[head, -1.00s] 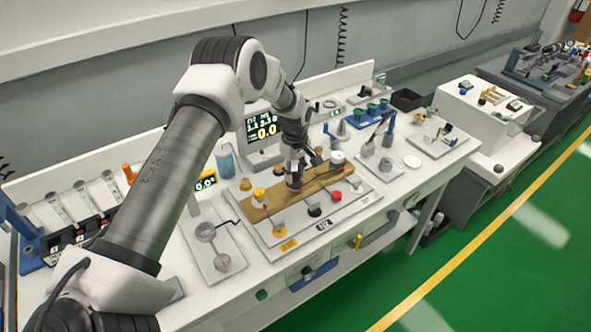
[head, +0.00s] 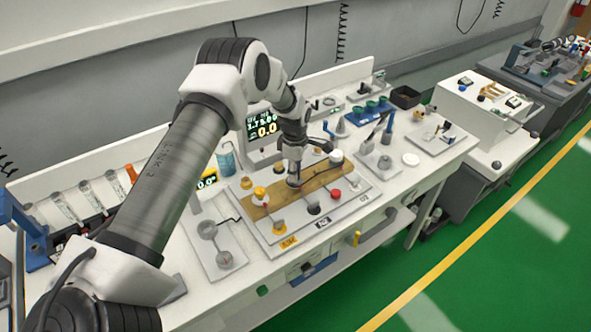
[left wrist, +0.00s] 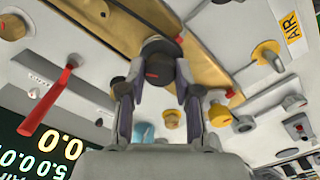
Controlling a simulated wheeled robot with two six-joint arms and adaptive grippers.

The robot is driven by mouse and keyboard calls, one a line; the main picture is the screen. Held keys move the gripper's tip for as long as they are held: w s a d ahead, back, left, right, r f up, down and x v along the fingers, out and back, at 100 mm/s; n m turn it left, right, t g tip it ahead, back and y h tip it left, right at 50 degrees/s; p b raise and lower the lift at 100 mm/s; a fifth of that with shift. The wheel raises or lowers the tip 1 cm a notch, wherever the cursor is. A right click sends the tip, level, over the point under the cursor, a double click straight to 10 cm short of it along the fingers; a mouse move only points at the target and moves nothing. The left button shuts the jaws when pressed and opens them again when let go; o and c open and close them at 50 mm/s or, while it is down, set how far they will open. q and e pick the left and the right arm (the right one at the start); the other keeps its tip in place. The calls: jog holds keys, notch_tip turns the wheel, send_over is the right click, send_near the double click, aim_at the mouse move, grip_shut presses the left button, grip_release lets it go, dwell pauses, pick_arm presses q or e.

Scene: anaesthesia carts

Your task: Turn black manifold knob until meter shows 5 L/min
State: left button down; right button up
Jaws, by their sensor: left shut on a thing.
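My left gripper (head: 294,181) comes down onto the brass-coloured manifold bar (head: 322,180) on the bench. In the left wrist view my left gripper (left wrist: 158,98) is shut on the black knob (left wrist: 160,62), with a finger on each side. The knob has a small red mark and is mostly hidden in the head view. The meter (head: 264,123) behind the bar is lit, with a large 0.0 and a smaller row above that is hard to read. In the left wrist view the meter (left wrist: 45,150) shows 0.0 and 5.0. My right gripper is out of view.
A grey plate with round fittings (head: 223,258) lies to the left. A black bin (head: 405,97) stands at the back right.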

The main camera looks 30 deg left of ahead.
pick_arm(q)
jog(key=shift+s+f, duration=0.25)
jog(key=c, duration=1.1)
grip_release()
jog(key=o, duration=0.3)
jog(key=shift+a, duration=0.1)
jog(key=shift+w+a, duration=0.1)
jog(key=shift+a, duration=0.05)
jog(key=shift+r, duration=0.1)
jog(key=shift+r, duration=0.25)
notch_tip(320, 180, up, 11)
jog(key=shift+r, duration=0.15)
